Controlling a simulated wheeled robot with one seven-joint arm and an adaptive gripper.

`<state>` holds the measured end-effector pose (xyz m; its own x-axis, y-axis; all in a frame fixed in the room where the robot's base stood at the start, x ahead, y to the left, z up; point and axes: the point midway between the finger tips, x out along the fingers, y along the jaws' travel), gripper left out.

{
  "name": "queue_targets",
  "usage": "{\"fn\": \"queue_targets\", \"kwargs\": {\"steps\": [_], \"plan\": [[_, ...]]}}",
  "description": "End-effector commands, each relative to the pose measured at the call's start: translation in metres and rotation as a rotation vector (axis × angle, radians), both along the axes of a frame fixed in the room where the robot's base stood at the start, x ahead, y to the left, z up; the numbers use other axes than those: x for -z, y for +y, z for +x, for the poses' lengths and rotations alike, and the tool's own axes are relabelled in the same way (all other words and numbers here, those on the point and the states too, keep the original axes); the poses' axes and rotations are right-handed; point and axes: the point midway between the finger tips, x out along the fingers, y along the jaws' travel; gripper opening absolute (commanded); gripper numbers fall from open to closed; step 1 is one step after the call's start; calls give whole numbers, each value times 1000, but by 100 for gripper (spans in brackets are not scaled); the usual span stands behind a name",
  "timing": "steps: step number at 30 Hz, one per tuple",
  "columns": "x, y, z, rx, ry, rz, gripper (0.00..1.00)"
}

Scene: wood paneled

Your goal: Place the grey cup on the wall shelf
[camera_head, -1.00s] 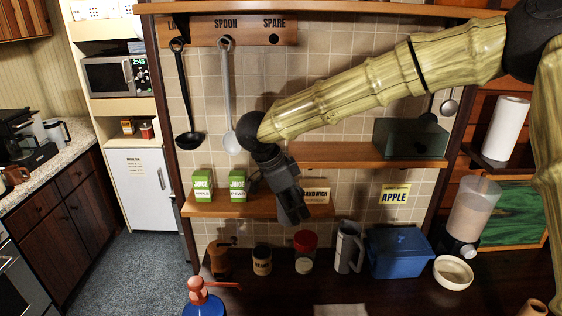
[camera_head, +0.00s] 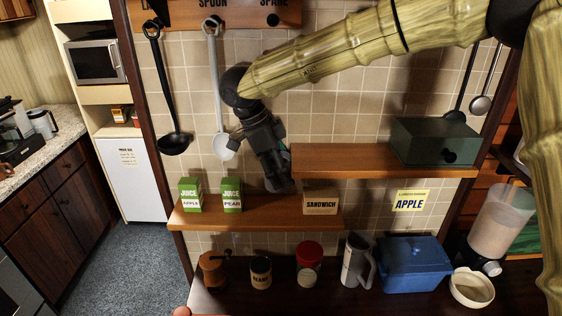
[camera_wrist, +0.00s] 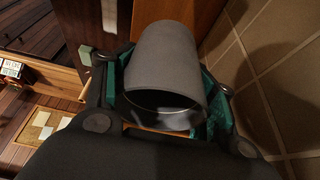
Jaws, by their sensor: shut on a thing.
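The grey cup (camera_wrist: 165,55) is between the teal-padded fingers of my gripper (camera_wrist: 165,95) in the wrist view, tilted, with its rim towards the camera. In the head view my gripper (camera_head: 279,183) points down at the lower wall shelf (camera_head: 250,218), in the gap between the pear juice carton (camera_head: 231,195) and the sandwich sign (camera_head: 321,202). The cup is not clearly visible there, and I cannot tell whether it touches the shelf. A second, higher wall shelf (camera_head: 350,163) lies to the right.
An apple juice carton (camera_head: 190,195) stands at the lower shelf's left. A dark green box (camera_head: 433,141) sits on the higher shelf. A grey jug (camera_head: 357,262) and blue box (camera_head: 412,264) stand on the counter below.

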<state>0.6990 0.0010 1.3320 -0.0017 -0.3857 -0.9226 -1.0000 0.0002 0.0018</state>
Motion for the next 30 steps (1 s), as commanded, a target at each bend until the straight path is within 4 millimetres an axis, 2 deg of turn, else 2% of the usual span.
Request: {"fn": "queue_targets", "kwargs": {"steps": [14,20,30], "plan": [[0,-4,0,4,-1,-1,32],[-2,1,1,-5,4,4,32],[23,3,0,-8,7,4,32]]}}
